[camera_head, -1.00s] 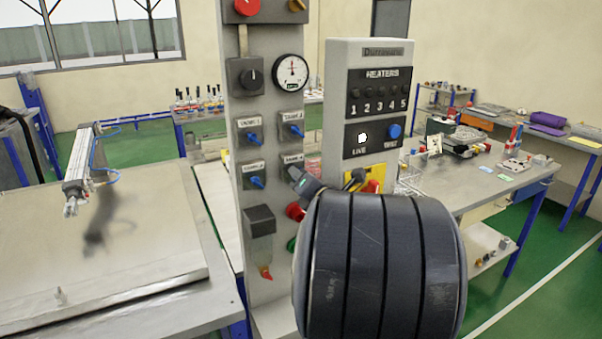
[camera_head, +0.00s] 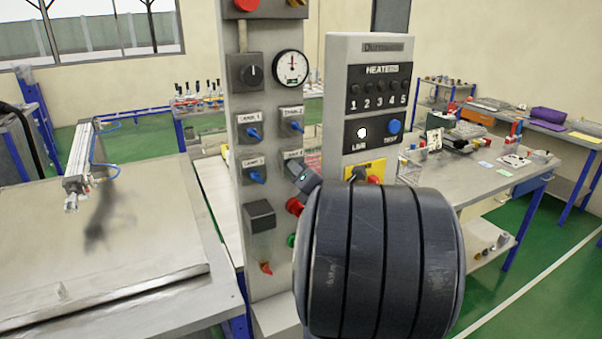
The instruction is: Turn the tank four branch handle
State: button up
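The tank four branch plate (camera_head: 291,155) is the lower right of a square of handle plates on the grey panel (camera_head: 275,215). Its handle is hidden behind my gripper (camera_head: 302,178). Only a dark fingertip part of the gripper shows, in front of the lower part of this plate. The rest is behind my large dark arm link. I cannot tell whether the gripper touches the handle or whether it is open. Blue handles show on the upper left (camera_head: 254,133), upper right (camera_head: 296,127) and lower left (camera_head: 257,177) plates.
A round gauge (camera_head: 291,68) and a black knob (camera_head: 251,73) sit above the plates. Red (camera_head: 294,206) and green (camera_head: 291,240) buttons lie below the gripper. The heaters cabinet (camera_head: 342,105) stands close on the right. A bench with a cylinder (camera_head: 78,160) is at left.

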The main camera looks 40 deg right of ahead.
jog(key=shift+s, duration=0.1)
jog(key=b+v, duration=0.1)
jog(key=v, duration=0.9)
jog(key=shift+s, duration=0.35)
jog(key=x, duration=1.1)
jog(key=shift+p, duration=0.45)
jog(key=shift+s+a, duration=0.1)
